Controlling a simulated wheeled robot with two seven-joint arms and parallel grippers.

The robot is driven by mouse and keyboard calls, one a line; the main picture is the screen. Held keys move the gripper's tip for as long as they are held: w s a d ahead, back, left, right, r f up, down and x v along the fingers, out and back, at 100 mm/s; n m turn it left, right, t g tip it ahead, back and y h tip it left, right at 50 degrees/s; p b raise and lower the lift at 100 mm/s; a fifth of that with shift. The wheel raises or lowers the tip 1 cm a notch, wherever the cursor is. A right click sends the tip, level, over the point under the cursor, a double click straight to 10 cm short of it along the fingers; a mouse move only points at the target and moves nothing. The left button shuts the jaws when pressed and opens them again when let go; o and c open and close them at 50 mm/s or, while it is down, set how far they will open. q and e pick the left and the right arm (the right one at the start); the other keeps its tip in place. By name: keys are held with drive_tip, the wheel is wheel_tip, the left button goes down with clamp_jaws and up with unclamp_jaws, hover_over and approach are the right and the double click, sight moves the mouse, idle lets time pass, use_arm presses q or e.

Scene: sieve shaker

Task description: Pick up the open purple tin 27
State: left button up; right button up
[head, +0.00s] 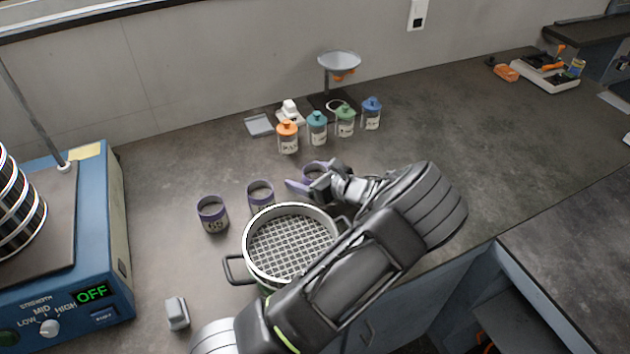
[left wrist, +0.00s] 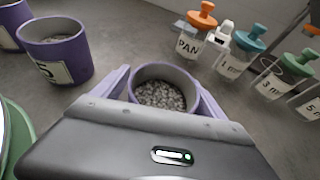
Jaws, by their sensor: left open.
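Three open purple tins stand on the bench. The rightmost one (head: 315,168) is partly covered by my left gripper (head: 310,182) in the head view. In the left wrist view this grey-filled tin (left wrist: 163,72) sits upright between the two purple fingers of my left gripper (left wrist: 160,95), which are open, one on each side. Its label is hidden, so I cannot read its number. The other tins are the middle one (head: 261,194) and the left one (head: 213,214). A tin (left wrist: 58,55) with a label ending in 5 shows beside the gripper. My right gripper is not in view.
A round sieve (head: 246,247) with a mesh and side handles stands close in front of the tins, under my left arm. Behind are lidded jars, including an orange one (head: 287,138), and a funnel stand (head: 338,62). The blue shaker (head: 118,230) is at left.

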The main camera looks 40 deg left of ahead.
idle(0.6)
use_arm(q)
drive_tip(key=c, duration=1.6)
drive_tip(key=shift+o, duration=0.2)
wheel_tip(320, 180, up, 10)
drive_tip(key=shift+a, duration=0.1)
